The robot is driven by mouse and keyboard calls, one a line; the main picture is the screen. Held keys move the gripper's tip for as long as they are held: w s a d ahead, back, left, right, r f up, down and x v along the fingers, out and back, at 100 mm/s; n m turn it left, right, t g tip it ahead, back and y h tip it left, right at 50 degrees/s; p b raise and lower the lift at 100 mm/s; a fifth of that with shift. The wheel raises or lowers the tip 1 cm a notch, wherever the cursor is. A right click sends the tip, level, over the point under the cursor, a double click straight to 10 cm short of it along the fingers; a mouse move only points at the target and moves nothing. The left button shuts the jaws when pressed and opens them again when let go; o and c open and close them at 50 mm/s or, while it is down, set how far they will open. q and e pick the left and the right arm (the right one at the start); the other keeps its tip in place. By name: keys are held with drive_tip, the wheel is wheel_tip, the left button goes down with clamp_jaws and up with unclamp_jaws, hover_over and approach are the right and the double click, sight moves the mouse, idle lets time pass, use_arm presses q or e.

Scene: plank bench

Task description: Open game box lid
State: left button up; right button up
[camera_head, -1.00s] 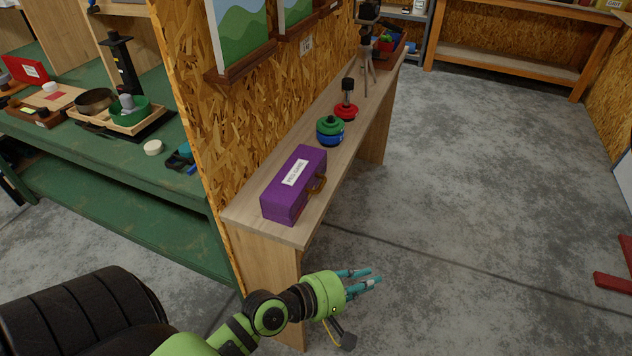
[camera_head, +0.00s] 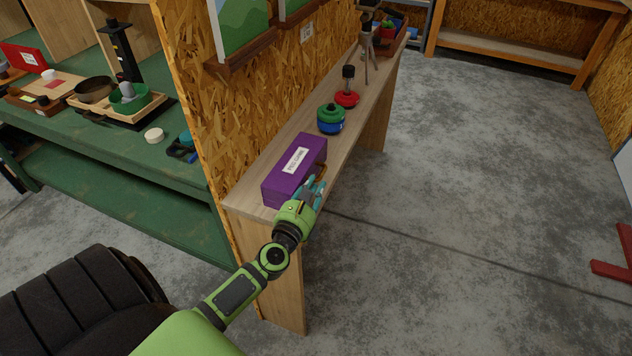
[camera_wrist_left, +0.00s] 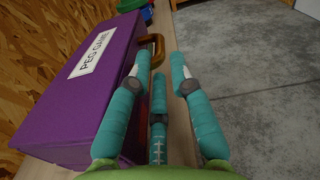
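The purple game box (camera_head: 292,172) with a white label stands shut on the narrow plank bench (camera_head: 335,118). In the left wrist view the box (camera_wrist_left: 85,92) fills the left side, its label reading PEG GAME. Its brown handle (camera_wrist_left: 152,46) sticks out from the front face, just beyond my fingertips. My left gripper (camera_head: 316,186) is at the box's front side by the handle; the head view partly hides the handle behind it. In the left wrist view the teal fingers (camera_wrist_left: 163,75) are spread apart with nothing between them. My right gripper is not in view.
Behind the box on the bench stand a green and blue round piece (camera_head: 331,118), a red-based item (camera_head: 347,90) and a tripod-like stand (camera_head: 369,45). An OSB wall (camera_head: 235,120) borders the bench on the left.

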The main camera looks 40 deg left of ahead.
use_arm(q)
drive_tip(key=shift+x, duration=0.8)
clamp_jaws()
drive_tip(key=shift+r, duration=0.1)
